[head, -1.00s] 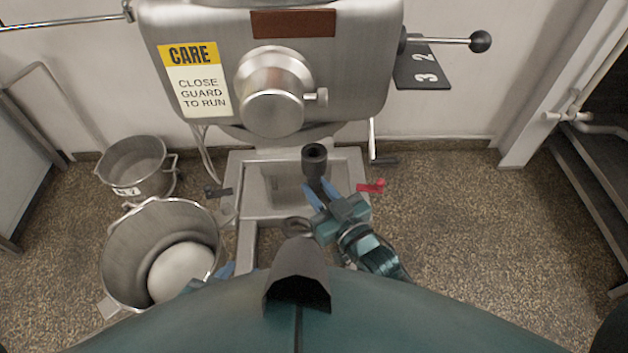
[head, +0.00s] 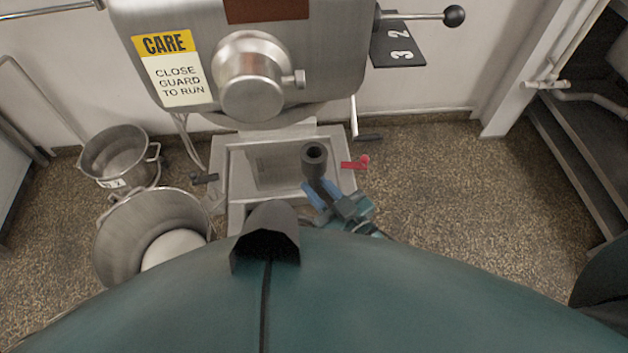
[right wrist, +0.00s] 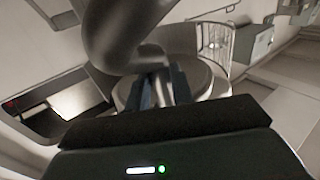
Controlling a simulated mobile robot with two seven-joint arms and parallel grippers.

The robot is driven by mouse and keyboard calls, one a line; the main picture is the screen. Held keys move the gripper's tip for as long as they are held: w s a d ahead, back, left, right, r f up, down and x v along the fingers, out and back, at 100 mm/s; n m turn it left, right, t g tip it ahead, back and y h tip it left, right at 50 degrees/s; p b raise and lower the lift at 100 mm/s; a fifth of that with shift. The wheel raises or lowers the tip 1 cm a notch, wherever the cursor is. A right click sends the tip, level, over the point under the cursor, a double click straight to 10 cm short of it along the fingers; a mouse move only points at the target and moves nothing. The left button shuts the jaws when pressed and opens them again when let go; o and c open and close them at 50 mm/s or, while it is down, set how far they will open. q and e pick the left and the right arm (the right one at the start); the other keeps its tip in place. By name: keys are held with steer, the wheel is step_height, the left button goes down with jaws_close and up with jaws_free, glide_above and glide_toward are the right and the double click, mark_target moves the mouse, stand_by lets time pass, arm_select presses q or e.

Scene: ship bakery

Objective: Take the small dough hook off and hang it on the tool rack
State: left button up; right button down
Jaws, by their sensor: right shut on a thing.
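The small dough hook (head: 314,160) is a dark grey tool with a round hollow top collar. My right gripper (head: 319,194) is shut on it just below the collar and holds it off the mixer, in front of the machine's base. In the right wrist view the hook's thick curved dark body (right wrist: 125,35) fills the upper middle, between the blue fingers (right wrist: 163,88). The hook's lower part is hidden in the head view. The mixer's round drive head (head: 252,80) has nothing hanging under it that I can see. The tool rack is not recognisable here. My left gripper is out of view.
A large steel bowl (head: 103,250) with a pale mass in it and a smaller bowl (head: 88,160) stand on the floor at left. The mixer (head: 335,40) is directly ahead. Shelving (head: 570,150) stands at right, with open speckled floor before it.

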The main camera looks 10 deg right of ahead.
steer(key=v, duration=1.1)
steer(key=shift+s+d, duration=0.2)
steer(key=shift+s, duration=0.15)
stand_by(0.9)
steer(key=shift+r, duration=0.15)
stand_by(0.3)
